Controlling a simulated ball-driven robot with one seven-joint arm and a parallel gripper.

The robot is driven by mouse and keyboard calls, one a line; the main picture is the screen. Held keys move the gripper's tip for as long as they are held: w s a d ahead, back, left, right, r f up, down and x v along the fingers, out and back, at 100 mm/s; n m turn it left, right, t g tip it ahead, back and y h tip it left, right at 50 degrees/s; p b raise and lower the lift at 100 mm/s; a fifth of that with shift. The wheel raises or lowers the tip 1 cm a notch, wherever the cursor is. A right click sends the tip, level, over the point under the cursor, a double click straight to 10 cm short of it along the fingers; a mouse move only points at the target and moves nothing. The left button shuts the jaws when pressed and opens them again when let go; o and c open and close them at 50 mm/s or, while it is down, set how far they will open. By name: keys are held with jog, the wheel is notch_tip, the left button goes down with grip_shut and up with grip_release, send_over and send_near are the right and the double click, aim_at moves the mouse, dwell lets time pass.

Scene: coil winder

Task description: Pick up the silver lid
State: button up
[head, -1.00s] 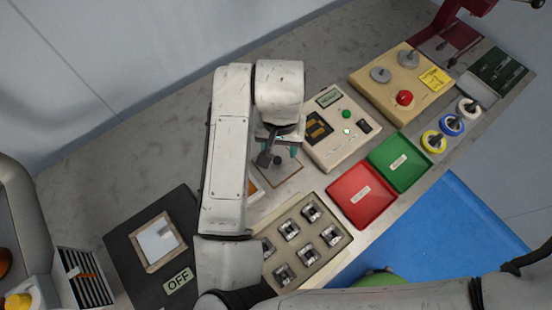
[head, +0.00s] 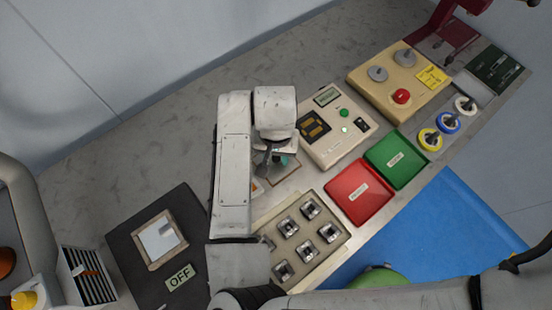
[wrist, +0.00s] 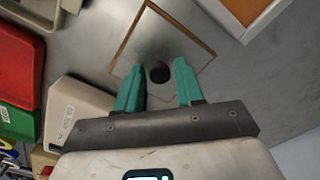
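The silver lid (wrist: 190,45) is a flat square metal plate with a thin brown edge and a round black knob (wrist: 159,73) at its middle. In the head view the lid (head: 285,174) lies on the bench, partly hidden by my arm and gripper. My gripper (wrist: 158,68) has two teal fingers, set apart with the knob showing between them. In the head view my gripper (head: 281,160) is over the lid. The fingers do not visibly touch the knob, and I cannot tell their exact height above the plate.
A beige control box (head: 340,140) stands right of the lid. A red tray (head: 358,192) and a green tray (head: 396,160) lie farther right. A beige rack (head: 305,255) of metal parts is in front. A dark panel marked OFF (head: 180,277) lies at the left.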

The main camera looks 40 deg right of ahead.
grip_shut()
jog(key=shift+r, duration=0.15)
